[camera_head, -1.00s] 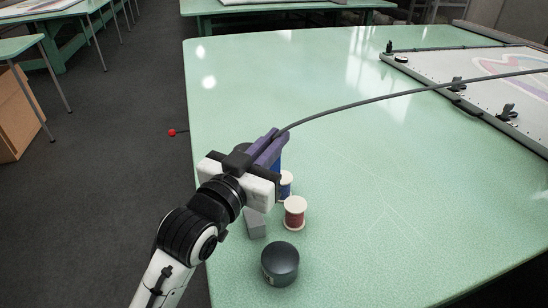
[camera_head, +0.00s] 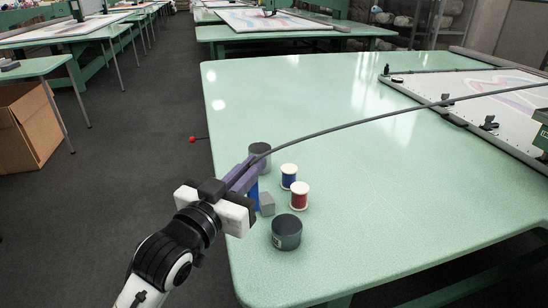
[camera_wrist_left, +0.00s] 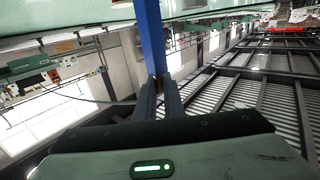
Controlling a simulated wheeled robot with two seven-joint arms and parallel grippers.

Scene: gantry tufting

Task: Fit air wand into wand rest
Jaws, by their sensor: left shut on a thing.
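My left gripper (camera_head: 243,174) is shut on the blue air wand. Its blue body (camera_head: 253,198) shows just below the purple fingers. In the left wrist view the wand (camera_wrist_left: 150,40) is a straight blue bar rising from between the fingers (camera_wrist_left: 160,95). A dark grey hose (camera_head: 350,124) arcs from the gripper to the right over the table. The gripper is at the table's left edge; its height above the top is hard to judge. I cannot tell which object is the wand rest. My right gripper is not in view.
On the green table (camera_head: 380,220) stand a blue spool (camera_head: 289,177), a red spool (camera_head: 299,196), a grey block (camera_head: 267,205), a dark round container (camera_head: 286,233) and a dark cylinder (camera_head: 260,152). A framed canvas (camera_head: 480,98) lies at right. The table's middle is clear.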

